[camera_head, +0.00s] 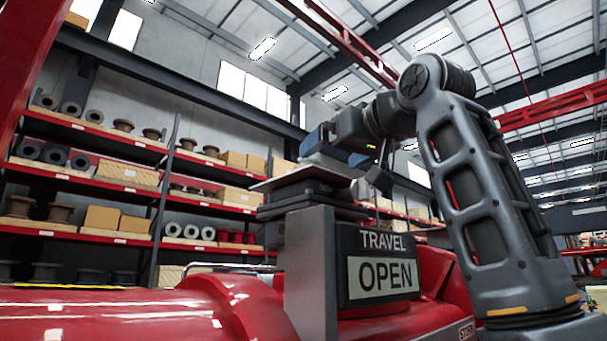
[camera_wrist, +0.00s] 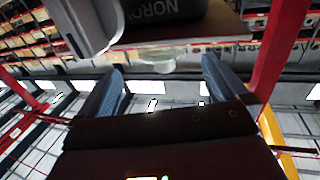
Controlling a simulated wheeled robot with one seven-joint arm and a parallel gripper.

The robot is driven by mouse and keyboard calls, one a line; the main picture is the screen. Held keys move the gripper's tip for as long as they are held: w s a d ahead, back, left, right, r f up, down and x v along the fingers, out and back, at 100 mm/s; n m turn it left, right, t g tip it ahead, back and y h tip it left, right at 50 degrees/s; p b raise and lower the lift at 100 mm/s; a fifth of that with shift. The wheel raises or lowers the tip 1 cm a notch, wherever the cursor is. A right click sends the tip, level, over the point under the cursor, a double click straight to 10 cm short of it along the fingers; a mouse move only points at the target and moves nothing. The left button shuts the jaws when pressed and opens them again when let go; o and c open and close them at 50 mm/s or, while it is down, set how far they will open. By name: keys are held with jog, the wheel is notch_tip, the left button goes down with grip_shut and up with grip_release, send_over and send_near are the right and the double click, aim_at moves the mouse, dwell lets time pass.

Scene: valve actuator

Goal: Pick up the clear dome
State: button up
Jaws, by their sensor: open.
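The clear dome (camera_wrist: 153,60) shows in the wrist view as a pale see-through shape against a flat tan plate (camera_wrist: 228,26). In the head view the pale dome (camera_head: 322,161) sits on the plate (camera_head: 292,179) on top of the valve actuator. My gripper (camera_wrist: 162,68) is open, with its two blue fingers apart and nothing held between them. In the wrist view the dome lies between and just beyond the fingertips. In the head view my gripper (camera_head: 318,141) is right above the dome and partly hides it; I cannot tell if they touch.
A sign reading "TRAVEL OPEN" (camera_head: 384,270) is on the actuator's front, below the plate. The large red actuator body (camera_head: 130,312) fills the lower part of the head view. Shelves (camera_head: 110,190) with spools and boxes stand farther back.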

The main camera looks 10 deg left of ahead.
aim_at(321, 160)
jog(key=p+x, duration=0.1)
jog(key=x, duration=0.1)
jog(key=p+x, duration=0.1)
jog(key=x, duration=0.1)
jog(key=p+x, duration=0.1)
jog(key=x, duration=0.1)
jog(key=shift+a+r, duration=0.2)
jog(key=shift+r, duration=0.1)
jog(key=shift+w+a+f, duration=0.15)
jog(key=shift+w+a, duration=0.2)
jog(key=shift+w, duration=0.15)
jog(key=shift+c, duration=0.2)
jog(key=c, duration=0.9)
